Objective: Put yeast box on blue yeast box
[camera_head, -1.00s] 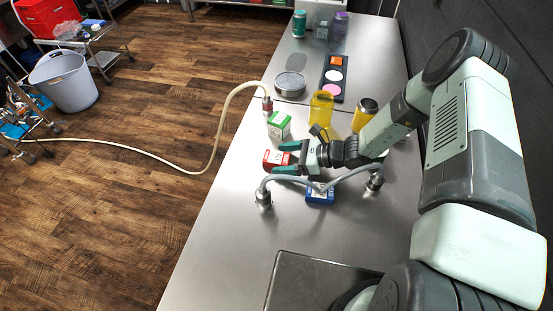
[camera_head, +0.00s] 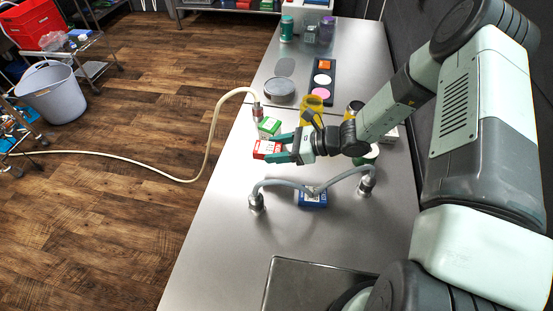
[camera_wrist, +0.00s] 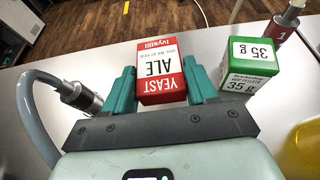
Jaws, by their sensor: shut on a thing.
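A red-and-white yeast box (camera_head: 266,149) marked "YEAST ALE" is between the green fingers of my gripper (camera_head: 279,149). The wrist view shows the same red box (camera_wrist: 161,72) with a finger against each side, its label upside down. My gripper is shut on it and seems to hold it above the table. The blue yeast box (camera_head: 313,201) lies on the metal table, nearer the camera and to the right of my gripper. A grey hose passes over or just behind it and hides part of its top. The blue box is not visible in the wrist view.
A green hop box (camera_head: 269,127) stands just beyond the red box, close to my gripper; it also shows in the wrist view (camera_wrist: 246,74). A yellow jug (camera_head: 310,105) is behind my gripper. The grey hose (camera_head: 282,183) arches near the blue box. The table's front left is clear.

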